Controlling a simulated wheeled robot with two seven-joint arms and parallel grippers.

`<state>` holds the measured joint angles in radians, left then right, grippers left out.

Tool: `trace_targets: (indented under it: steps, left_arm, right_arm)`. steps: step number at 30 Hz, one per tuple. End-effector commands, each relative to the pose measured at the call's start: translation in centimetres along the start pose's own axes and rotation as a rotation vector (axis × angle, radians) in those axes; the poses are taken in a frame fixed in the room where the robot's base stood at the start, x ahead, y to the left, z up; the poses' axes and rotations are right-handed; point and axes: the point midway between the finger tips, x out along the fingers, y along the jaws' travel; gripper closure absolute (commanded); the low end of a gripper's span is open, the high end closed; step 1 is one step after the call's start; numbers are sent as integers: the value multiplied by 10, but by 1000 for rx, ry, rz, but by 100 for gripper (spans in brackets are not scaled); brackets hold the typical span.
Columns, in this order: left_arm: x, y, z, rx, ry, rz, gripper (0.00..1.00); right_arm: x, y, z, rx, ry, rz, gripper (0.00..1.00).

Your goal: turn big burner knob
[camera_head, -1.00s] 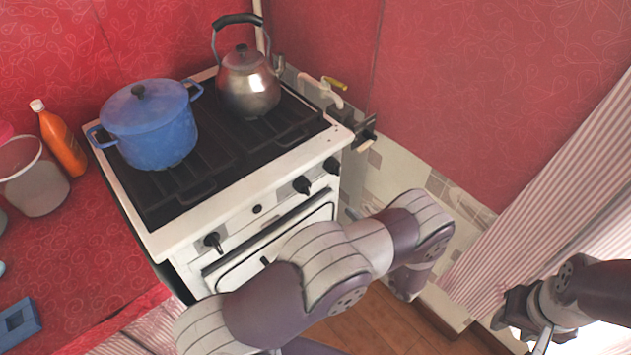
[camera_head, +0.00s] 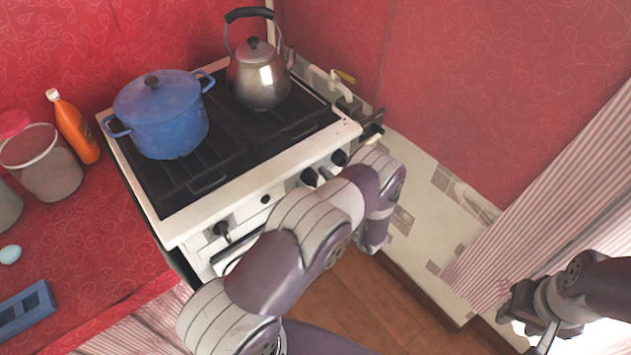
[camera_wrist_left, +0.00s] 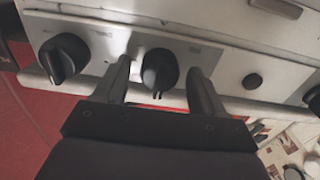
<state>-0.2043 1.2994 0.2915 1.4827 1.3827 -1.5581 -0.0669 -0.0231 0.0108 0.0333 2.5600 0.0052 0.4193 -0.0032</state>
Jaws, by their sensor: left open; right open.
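The white stove's front panel carries black knobs: one at the right end (camera_head: 339,157), one beside it (camera_head: 309,177), and one at the left (camera_head: 221,230). In the left wrist view, my left gripper (camera_wrist_left: 162,88) is open, with one finger on each side of a black knob (camera_wrist_left: 160,70). Gaps show between this knob and both fingers. Another knob (camera_wrist_left: 65,58) lies to the left of the fingers. In the head view my left arm hides most of this gripper. My right gripper (camera_head: 540,328) is open, low at the right, away from the stove.
A blue pot (camera_head: 160,120) and a metal kettle (camera_head: 259,78) stand on the stove top. An orange bottle (camera_head: 75,128) and a bin-like container (camera_head: 45,165) stand on the red counter at left. A pipe with a yellow-handled valve (camera_head: 344,77) runs beside the stove.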

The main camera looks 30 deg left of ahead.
Motion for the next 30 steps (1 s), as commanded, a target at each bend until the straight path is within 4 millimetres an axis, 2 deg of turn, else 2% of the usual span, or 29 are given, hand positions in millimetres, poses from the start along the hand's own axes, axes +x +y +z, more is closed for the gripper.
trace_targets:
  steps: [1, 6, 17, 30]
  left_arm:
    - [0, 0, 0, 0, 0, 0, 30]
    - [0, 0, 0, 0, 0, 0, 85]
    - [0, 0, 1, 45, 0, 0, 86]
    - [0, 0, 2, 370, 0, 0, 86]
  right_arm:
    - [0, 0, 0, 0, 0, 0, 57]
    - [0, 0, 0, 0, 0, 0, 57]
    - [3, 0, 0, 0, 0, 0, 57]
    - [15, 0, 2, 0, 0, 0, 57]
